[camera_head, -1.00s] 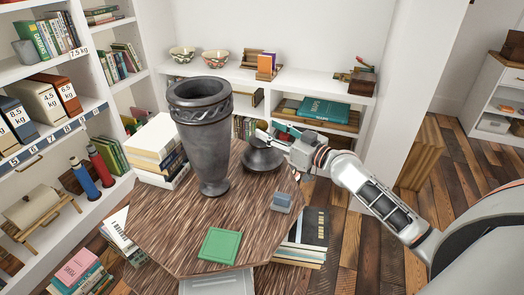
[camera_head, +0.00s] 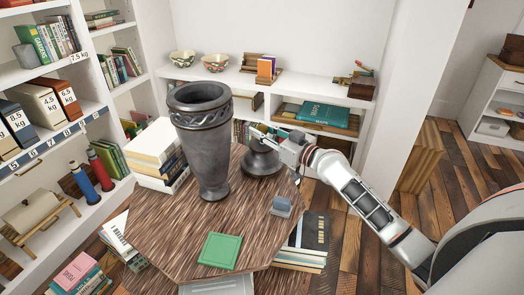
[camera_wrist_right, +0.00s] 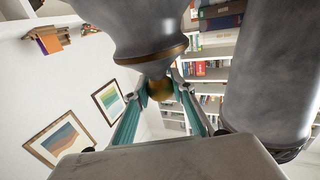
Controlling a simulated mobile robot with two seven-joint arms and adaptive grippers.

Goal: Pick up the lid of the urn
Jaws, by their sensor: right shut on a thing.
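The urn (camera_head: 212,150) is a tall dark grey vessel with a patterned band. It stands upright and open on the wooden table, and also shows at the right of the right wrist view (camera_wrist_right: 268,75). Its lid (camera_head: 262,164) is dark grey, flared at the base, and appears to rest on the table just right of the urn. In the right wrist view the lid (camera_wrist_right: 150,30) shows a gold knob (camera_wrist_right: 160,88). My right gripper (camera_wrist_right: 160,92) is shut on this knob, with teal finger pads on both sides. My left gripper is out of view.
The table (camera_head: 180,225) also holds a stack of books (camera_head: 158,150) left of the urn, a green book (camera_head: 220,250) in front and a small blue-grey block (camera_head: 281,205). A low white shelf (camera_head: 345,92) stands behind, and tall shelving (camera_head: 110,88) stands left.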

